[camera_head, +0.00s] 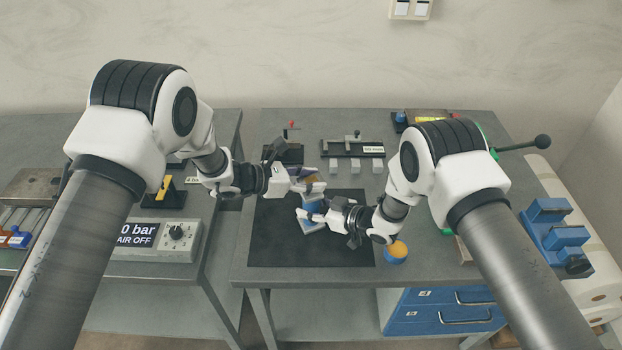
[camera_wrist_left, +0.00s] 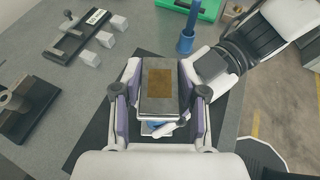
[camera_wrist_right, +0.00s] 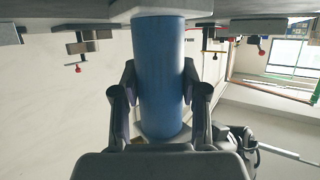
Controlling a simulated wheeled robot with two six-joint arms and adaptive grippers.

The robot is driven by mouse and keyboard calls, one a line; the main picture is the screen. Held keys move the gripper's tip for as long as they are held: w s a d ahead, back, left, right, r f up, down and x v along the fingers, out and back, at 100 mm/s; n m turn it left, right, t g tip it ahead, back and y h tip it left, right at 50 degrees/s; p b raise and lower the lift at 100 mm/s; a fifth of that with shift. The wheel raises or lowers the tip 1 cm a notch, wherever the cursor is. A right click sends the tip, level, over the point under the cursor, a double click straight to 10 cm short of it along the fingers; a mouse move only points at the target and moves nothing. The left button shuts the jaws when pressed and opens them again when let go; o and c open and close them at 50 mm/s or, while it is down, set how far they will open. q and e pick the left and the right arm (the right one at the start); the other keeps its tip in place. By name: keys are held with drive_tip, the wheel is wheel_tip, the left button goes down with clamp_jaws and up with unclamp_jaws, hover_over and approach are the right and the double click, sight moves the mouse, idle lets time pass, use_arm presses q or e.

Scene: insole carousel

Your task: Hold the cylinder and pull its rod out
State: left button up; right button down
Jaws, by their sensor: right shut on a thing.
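The cylinder has a blue round body (camera_wrist_right: 162,75) and grey end blocks; in the head view its lower end (camera_head: 313,227) shows over the black mat (camera_head: 275,235). My right gripper (camera_head: 305,212) is shut on the blue body, with one finger on each side. My left gripper (camera_head: 305,182) is above it, at the other end. In the left wrist view a grey block with a brown square face (camera_wrist_left: 160,84) stands between the left fingers, which look open around it with narrow gaps. I cannot make out the rod.
Several pale cubes (camera_head: 355,167) and a dark fixture with a label (camera_head: 352,147) are behind. An air-pressure box (camera_head: 155,238) is on the left table. The mat's front part is clear.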

sight(310, 179)
use_arm(q)
clamp_jaws()
wheel_tip(310, 179, up, 7)
drive_tip(key=shift+f, duration=0.15)
use_arm(e)
drive_tip(key=shift+f, duration=0.1)
use_arm(q)
drive_tip(key=shift+w, duration=0.15)
drive_tip(key=o, duration=0.7)
unclamp_jaws()
use_arm(e)
drive_tip(key=shift+f, duration=0.1)
use_arm(q)
drive_tip(key=shift+o, duration=0.2)
use_arm(e)
drive_tip(key=shift+s, duration=0.1)
use_arm(q)
drive_tip(key=shift+a, duration=0.1)
